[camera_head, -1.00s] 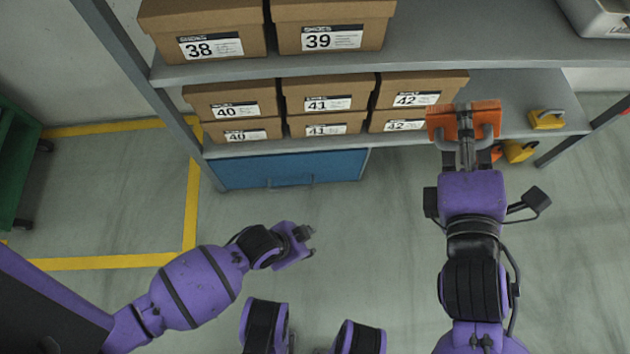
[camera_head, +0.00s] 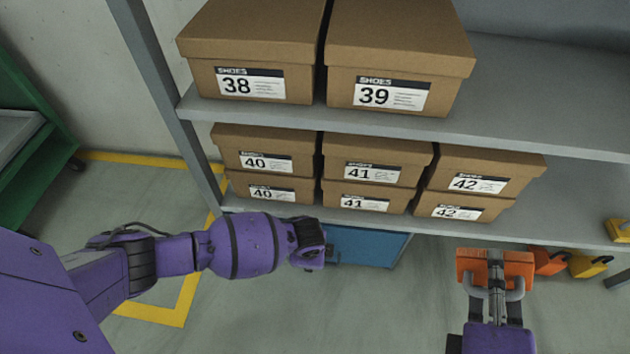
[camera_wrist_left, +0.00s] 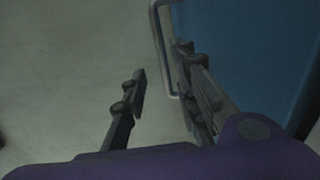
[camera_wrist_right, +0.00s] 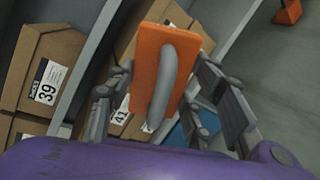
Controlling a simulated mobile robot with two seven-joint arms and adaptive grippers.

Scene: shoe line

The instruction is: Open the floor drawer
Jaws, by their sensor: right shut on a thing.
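The blue floor drawer (camera_head: 368,246) sits under the lowest shelf; my left arm hides its left part in the head view. Its blue front (camera_wrist_left: 240,50) fills the right of the left wrist view, with a grey bar handle (camera_wrist_left: 158,40) on it. My left gripper (camera_head: 326,250) is at the drawer front. In the left wrist view its fingers (camera_wrist_left: 160,88) are apart, with the handle close to the right finger; I cannot tell whether they touch. My right gripper (camera_head: 496,278) is shut on an orange block with a grey handle (camera_wrist_right: 158,70), held in front of the shelf.
Shoe boxes (camera_head: 375,180) stand on the grey shelves (camera_head: 420,128) above the drawer. More orange (camera_head: 550,262) and yellow (camera_head: 588,265) pieces lie at the right. A green cart (camera_head: 22,170) stands at the far left. Floor in front of the drawer is clear.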

